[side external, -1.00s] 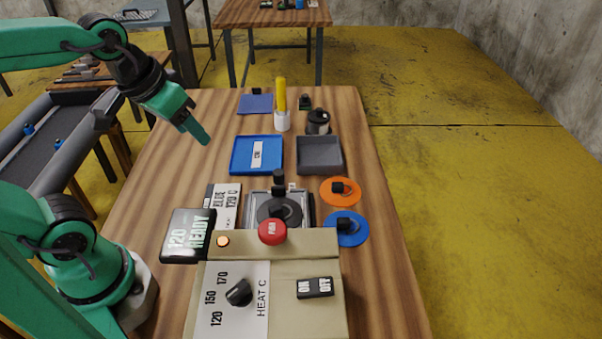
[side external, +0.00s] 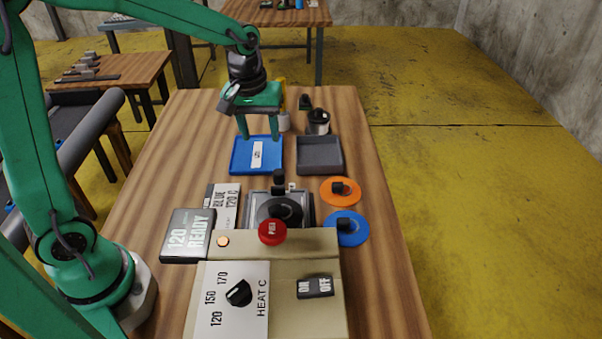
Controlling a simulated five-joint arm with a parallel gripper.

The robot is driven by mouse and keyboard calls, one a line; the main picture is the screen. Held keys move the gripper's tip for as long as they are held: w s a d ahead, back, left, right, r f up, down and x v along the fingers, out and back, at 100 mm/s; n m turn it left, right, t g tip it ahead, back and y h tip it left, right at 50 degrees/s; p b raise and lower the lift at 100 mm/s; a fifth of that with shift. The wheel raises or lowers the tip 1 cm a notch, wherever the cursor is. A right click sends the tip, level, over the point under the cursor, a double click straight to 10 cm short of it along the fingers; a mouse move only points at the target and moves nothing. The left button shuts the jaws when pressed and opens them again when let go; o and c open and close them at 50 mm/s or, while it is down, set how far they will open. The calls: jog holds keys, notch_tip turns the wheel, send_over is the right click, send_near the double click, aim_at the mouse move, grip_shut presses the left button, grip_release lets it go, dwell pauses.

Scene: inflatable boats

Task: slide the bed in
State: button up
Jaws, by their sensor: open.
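The bed (side external: 251,211) is a grey metal plate at the back of the beige heating machine (side external: 300,263), partly hidden by the machine's raised top edge. A black handle (side external: 279,181) stands at its far end. A dark round piece (side external: 287,210) with a black knob lies on it. My gripper (side external: 259,137) is open and empty, pointing down with its two fingers spread over the far part of the blue tray (side external: 240,167). It is apart from the bed and its handle, farther back.
A red push button (side external: 272,232), dial (side external: 239,293) and on/off switch (side external: 315,288) sit on the machine. A grey tray (side external: 321,163), orange disc (side external: 351,191), blue disc (side external: 357,236) and black jar (side external: 318,122) stand nearby.

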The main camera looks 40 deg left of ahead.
jog(key=n+g, duration=0.1)
jog(key=n, duration=0.1)
send_over(278, 171)
notch_tip(278, 171, down, 7)
jog(key=shift+r, duration=0.2)
jog(key=shift+f, duration=0.2)
jog(key=shift+f, duration=3.7)
